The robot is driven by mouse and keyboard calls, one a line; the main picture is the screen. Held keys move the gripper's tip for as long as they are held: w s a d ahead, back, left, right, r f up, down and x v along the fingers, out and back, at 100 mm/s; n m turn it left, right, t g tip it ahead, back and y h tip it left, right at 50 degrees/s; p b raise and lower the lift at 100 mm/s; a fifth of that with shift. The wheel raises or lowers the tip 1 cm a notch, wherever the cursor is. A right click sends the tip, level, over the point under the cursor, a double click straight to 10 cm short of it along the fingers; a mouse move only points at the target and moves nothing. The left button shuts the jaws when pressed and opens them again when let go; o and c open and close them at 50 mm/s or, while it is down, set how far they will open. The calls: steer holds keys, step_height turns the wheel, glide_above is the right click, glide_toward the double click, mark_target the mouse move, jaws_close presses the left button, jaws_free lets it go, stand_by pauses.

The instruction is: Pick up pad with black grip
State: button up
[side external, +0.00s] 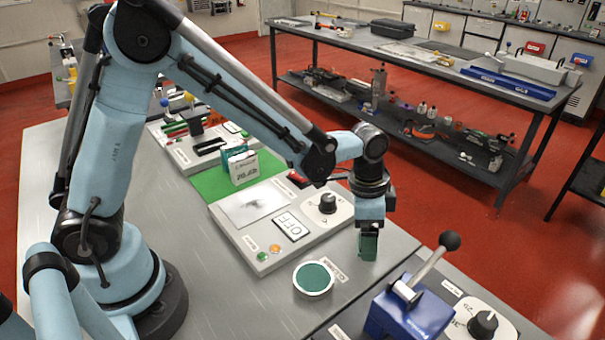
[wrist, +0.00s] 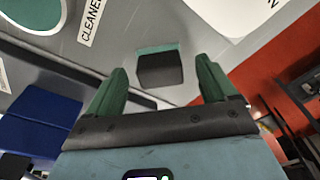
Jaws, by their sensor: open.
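The pad with black grip (wrist: 160,70) shows in the wrist view as a dark block with a green strip along its far edge, on the grey bench top. My gripper (wrist: 162,66) is open, with its two green fingers to the left and right of the pad in that view. I see no contact between fingers and pad. In the side view my gripper (side external: 368,246) points down over the right part of the bench, right of the cleaner dish. I cannot make out the pad there; it seems hidden by the gripper.
The round white cleaner dish (side external: 314,278) with a green inside stands near the front. A control panel with knob (side external: 328,203) lies behind it. A blue lever device (side external: 410,312) stands at the front right. A battery block (side external: 243,168) stands on a green mat (side external: 208,185).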

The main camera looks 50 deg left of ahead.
steer(key=shift+f, duration=0.6)
steer(key=shift+c, duration=0.3)
steer(key=c, duration=1.2)
steer(key=shift+o, duration=0.2)
steer(key=shift+r, duration=0.1)
step_height(320, 180, up, 10)
steer(key=shift+f, duration=0.1)
